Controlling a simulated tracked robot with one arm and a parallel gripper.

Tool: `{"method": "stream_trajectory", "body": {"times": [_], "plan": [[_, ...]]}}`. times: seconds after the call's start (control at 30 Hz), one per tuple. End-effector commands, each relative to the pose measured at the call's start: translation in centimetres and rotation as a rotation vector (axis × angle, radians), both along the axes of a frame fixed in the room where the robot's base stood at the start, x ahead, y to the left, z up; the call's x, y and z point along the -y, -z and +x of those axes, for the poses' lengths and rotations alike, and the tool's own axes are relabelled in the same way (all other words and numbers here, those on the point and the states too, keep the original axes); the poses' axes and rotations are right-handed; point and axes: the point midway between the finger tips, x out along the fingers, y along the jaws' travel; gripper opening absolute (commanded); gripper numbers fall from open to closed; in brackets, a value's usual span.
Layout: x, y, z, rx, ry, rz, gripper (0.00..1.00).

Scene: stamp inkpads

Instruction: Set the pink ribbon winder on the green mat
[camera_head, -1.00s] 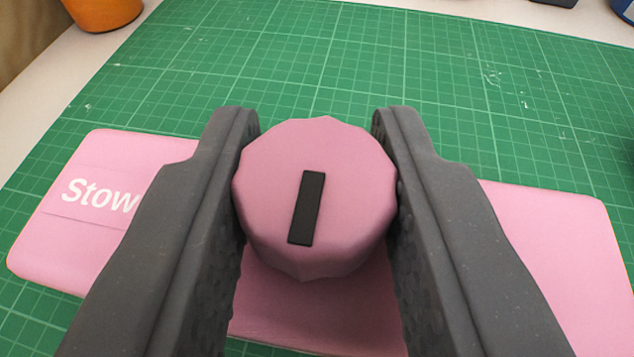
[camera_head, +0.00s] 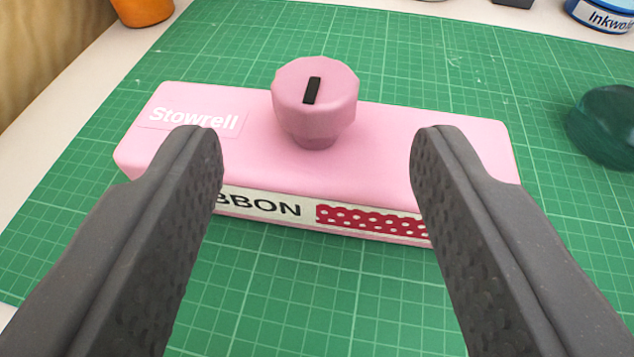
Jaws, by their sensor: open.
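The pink ribbon winder (camera_head: 380,140) is a long pink box with a round faceted knob (camera_head: 317,98) on top, marked with a black bar. It lies flat on the green mat (camera_head: 310,285). Its top reads "Stowrell", and its near side carries a white label ending in "BBON" and a red dotted ribbon strip. My gripper (camera_head: 318,135) is open and empty. Its fingers are wide apart, nearer to the camera than the knob and not touching it. The fingers hide parts of the winder's near side.
A dark green rounded object (camera_head: 606,127) stands on the mat at the right. An orange container (camera_head: 143,10) is at the back left, and a blue-and-white tin (camera_head: 600,14) at the back right. The mat in front of the winder is clear.

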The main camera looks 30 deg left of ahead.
Motion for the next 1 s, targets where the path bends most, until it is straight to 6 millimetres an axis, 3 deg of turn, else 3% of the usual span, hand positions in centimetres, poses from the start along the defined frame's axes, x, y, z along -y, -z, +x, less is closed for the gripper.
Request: {"method": "stream_trajectory", "body": {"times": [0.2,0.53,0.83,0.97,1.0], "plan": [[1.8,-1.2,-3.0,-0.003,0.003,-0.001,0.49],[2.6,-1.7,-4.7,-0.001,0.0,0.0,0.49],[3.0,-2.3,-4.1,0.004,0.014,-0.029,0.49],[4.8,-5.8,-2.0,0.026,0.08,-0.132,0.49],[5.5,-7.5,-1.2,0.036,0.114,-0.171,0.49]]}}
